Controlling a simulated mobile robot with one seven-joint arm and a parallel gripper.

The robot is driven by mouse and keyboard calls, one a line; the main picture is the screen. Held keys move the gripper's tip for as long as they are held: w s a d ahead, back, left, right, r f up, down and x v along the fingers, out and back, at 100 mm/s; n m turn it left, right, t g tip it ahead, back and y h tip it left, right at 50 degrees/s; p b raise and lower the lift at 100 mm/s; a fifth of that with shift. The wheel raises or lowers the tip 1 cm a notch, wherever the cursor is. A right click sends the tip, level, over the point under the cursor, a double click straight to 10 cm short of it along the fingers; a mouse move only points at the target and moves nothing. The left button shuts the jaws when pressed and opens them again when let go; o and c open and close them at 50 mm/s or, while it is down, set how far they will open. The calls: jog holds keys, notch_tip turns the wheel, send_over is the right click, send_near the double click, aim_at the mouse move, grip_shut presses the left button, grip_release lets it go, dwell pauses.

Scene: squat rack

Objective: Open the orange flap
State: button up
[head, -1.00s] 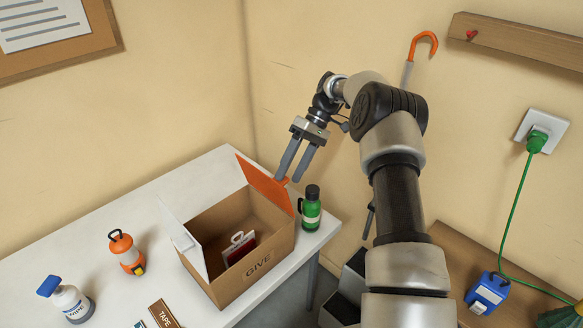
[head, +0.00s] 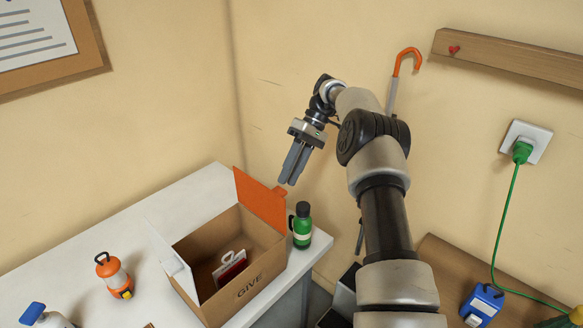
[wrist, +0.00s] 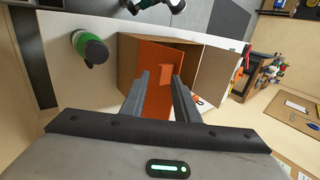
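The open cardboard box marked GIVE (head: 240,287) stands on the white table. Its orange flap (head: 261,200) stands up along the box's far right edge, with a small tab at its top corner. My gripper (head: 287,181) is just above that tab, fingers pointing down; I cannot tell whether it touches. In the wrist view a gap shows between my fingers (wrist: 161,76), with the orange flap (wrist: 160,100) seen through it. My gripper is empty. A white flap (head: 171,258) stands up on the box's left side. A red and white item (head: 230,268) lies inside.
A green bottle (head: 302,226) stands close to the right of the box. The wall is behind; an umbrella (head: 395,85) hangs there. The table's back left is clear.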

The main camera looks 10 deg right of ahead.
jog(key=r, duration=0.1)
jog(key=d+r, duration=0.1)
jog(key=shift+w+r, duration=0.35)
jog(key=shift+w, duration=0.05)
jog(key=shift+a+r, duration=0.1)
jog(key=s+a+r+m+t+h, duration=0.1)
jog(key=s+a+r+t+h, duration=0.15)
jog(key=s+r, duration=0.5)
jog(key=s+a+r+m+t+h, duration=0.2)
jog(key=s+a+r, duration=0.15)
jog(key=r, duration=0.75)
jog(key=s+d+f+m+t+h, duration=0.1)
jog(key=s+m+t, duration=0.1)
jog(key=s, duration=0.9)
jog(key=s+d+f+m+t+h, duration=0.1)
jog(key=s+d+f+t, duration=0.1)
jog(key=s, duration=1)
jog(key=shift+s+f+m+t+p, duration=0.3)
jog(key=shift+m+t, duration=0.1)
jog(key=shift+t, duration=0.25)
